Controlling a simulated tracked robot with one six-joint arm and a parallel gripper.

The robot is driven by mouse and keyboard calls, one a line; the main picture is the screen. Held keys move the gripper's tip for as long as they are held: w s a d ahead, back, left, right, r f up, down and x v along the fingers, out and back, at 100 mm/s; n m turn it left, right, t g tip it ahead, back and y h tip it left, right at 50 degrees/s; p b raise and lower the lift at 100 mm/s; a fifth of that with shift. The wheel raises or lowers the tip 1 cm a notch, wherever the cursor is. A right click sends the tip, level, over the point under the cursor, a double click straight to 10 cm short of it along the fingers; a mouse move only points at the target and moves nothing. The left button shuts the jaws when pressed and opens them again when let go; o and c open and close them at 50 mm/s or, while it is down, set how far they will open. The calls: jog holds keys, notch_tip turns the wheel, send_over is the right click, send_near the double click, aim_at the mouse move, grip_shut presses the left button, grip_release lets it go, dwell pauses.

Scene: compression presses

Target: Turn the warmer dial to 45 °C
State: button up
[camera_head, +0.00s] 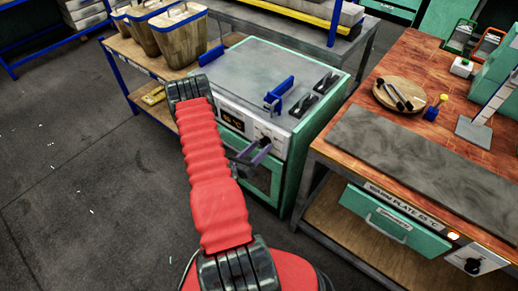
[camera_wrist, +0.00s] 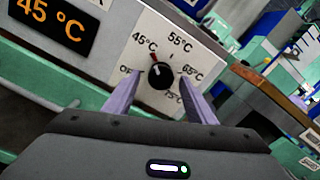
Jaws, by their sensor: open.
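The warmer (camera_head: 275,95) is a green-framed, oven-like unit with a pale front panel and a grey top. Its dial (camera_wrist: 160,75) is a round black knob with a red pointer mark, on a white scale plate marked Off, 45, 55, 65 and 75 °C. The red mark points up and left, toward the 45 °C label. The orange display (camera_wrist: 47,22) reads 45 °C. My gripper (camera_wrist: 160,85) is open, its purple fingers on either side of the knob with gaps showing. Whether the fingertips reach the knob's depth is unclear. In the head view, my arm partly hides the panel.
A wooden-topped bench (camera_head: 420,107) stands to the right, with a grey plate (camera_head: 410,155) and another black knob (camera_head: 472,266) at its front. Wooden bins (camera_head: 178,38) stand left of the warmer.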

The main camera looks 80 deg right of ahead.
jog(key=c, duration=1)
jog(key=shift+c, duration=0.2)
jog(key=shift+n, duration=0.7)
jog(key=shift+w, duration=0.1)
jog(key=o, duration=1)
jog(key=shift+o, duration=0.2)
jog(key=shift+a, duration=0.1)
